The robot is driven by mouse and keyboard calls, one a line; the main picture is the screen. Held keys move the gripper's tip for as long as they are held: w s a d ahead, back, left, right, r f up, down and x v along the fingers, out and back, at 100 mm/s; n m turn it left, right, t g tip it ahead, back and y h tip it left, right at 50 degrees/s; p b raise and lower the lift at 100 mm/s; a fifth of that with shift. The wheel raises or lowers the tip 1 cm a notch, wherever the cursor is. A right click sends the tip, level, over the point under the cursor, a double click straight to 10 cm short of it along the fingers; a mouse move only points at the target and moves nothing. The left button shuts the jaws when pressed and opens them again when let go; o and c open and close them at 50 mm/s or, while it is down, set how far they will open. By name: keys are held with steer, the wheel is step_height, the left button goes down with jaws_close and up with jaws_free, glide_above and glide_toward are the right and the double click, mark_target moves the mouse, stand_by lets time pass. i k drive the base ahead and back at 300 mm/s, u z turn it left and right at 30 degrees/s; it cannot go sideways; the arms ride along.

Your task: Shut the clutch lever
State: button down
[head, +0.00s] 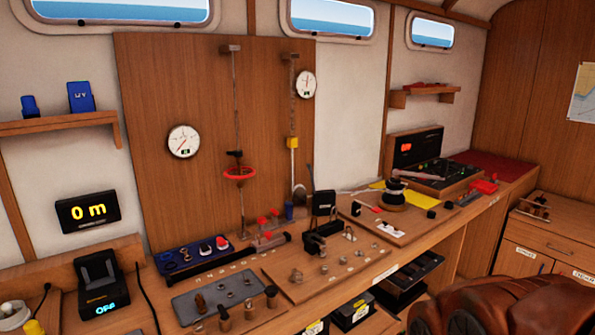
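I cannot tell for certain which part is the clutch lever. Small red-tipped levers (263,222) stand upright on a dark block at the foot of the tall wooden panel, left of the middle. A red-tipped piece (368,207) lies low on the wooden board to the right, near a dark winch-like drum (395,190) with pale line around it. These parts are too small to show whether any lever is raised or shut. My gripper is not in view.
A wooden bench (300,285) runs along the wall with boards of small fittings. A brown leather seat (510,305) fills the front right. A black display box (97,285) stands at front left.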

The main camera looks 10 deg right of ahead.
mark_target(309, 166)
steer(key=u, duration=0.55)
steer(key=i, duration=1.05)
steer(key=u, duration=0.65)
